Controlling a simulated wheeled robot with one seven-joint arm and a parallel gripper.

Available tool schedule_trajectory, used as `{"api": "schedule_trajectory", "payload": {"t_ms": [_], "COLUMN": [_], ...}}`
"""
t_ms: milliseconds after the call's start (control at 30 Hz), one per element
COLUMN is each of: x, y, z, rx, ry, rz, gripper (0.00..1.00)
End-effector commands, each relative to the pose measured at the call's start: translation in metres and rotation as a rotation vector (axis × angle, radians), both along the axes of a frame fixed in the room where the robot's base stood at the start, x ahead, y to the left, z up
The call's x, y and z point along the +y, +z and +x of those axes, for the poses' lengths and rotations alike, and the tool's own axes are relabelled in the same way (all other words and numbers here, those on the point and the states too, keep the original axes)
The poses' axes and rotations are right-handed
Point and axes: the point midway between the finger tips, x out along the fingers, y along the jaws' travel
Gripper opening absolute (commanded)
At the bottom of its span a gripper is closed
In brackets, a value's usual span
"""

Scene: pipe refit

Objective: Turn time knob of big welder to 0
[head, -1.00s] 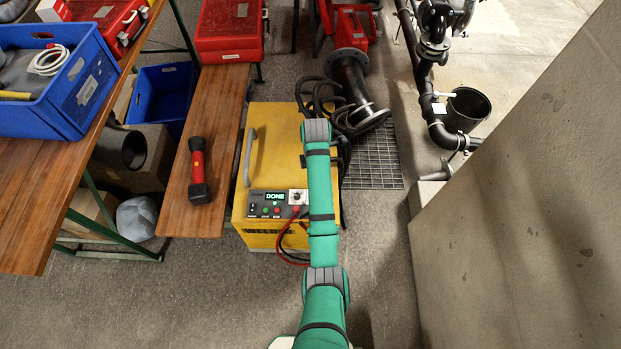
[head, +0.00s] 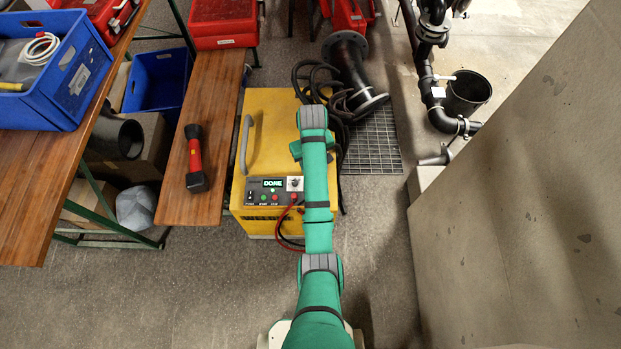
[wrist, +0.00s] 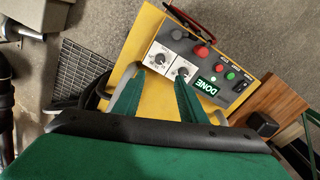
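The big yellow welder (head: 275,125) stands on the floor, its front panel (head: 268,194) facing me with a lit display (head: 273,183) reading DONE. The panel also shows in the wrist view, turned nearly upside down, with the display (wrist: 207,87) and two knobs on white dial plates, the outer knob (wrist: 160,59) and the knob beside the display (wrist: 183,71). The dial markings are too small to read, so I cannot tell which is the time knob. My gripper (wrist: 157,76) is open and empty, its fingertips close to the two dials; contact is unclear.
A red and black tool (head: 195,158) lies on the wooden bench (head: 178,208) left of the welder. A red cable (head: 288,222) loops at the welder's front. A floor grate (head: 372,145) and black pipes lie right, beside a concrete wall (head: 520,190). Floor in front is clear.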

Motion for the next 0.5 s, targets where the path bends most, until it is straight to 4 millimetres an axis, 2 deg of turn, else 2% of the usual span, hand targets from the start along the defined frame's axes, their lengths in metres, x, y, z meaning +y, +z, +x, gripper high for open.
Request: {"api": "schedule_trajectory", "payload": {"t_ms": [100,300,500], "x": [-0.0017,-0.0036,-0.0052], "y": [-0.0009,-0.0026,-0.0047], "z": [-0.001,-0.0016,-0.001], "rx": [0.001,0.004,0.007], "ry": [-0.246,-0.589,-0.746], "rz": [0.002,0.005,0.007], "gripper": [0.38,0.38,0.38]}}
